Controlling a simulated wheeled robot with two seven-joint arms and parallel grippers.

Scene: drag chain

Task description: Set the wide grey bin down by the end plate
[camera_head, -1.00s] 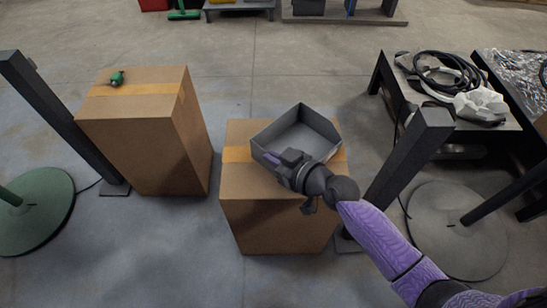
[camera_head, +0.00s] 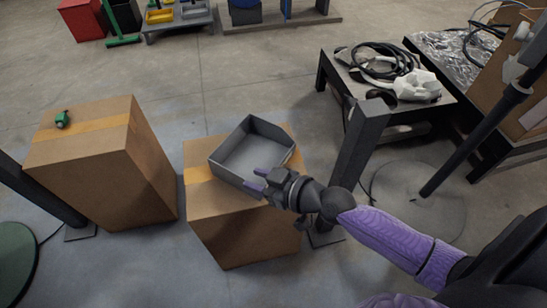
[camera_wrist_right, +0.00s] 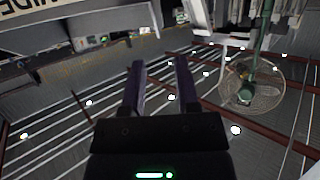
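The wide grey bin (camera_head: 228,173), open-topped and shallow, sits upright on top of the middle cardboard box (camera_head: 240,220) in the head view. My right gripper (camera_head: 258,180) is at the bin's near right side, its purple fingers spread. The fingertips look just outside the bin's near wall; I cannot tell whether they touch it. The right wrist view shows the two fingers (camera_wrist_right: 160,85) apart with nothing between them. I cannot make out an end plate. My left gripper is not in view.
Another cardboard box (camera_head: 100,165) stands at the left with a small green object (camera_head: 62,119) on it. A dark post (camera_head: 360,150) rises right of the middle box. A black table (camera_head: 335,78) with cables stands behind. Open floor lies between.

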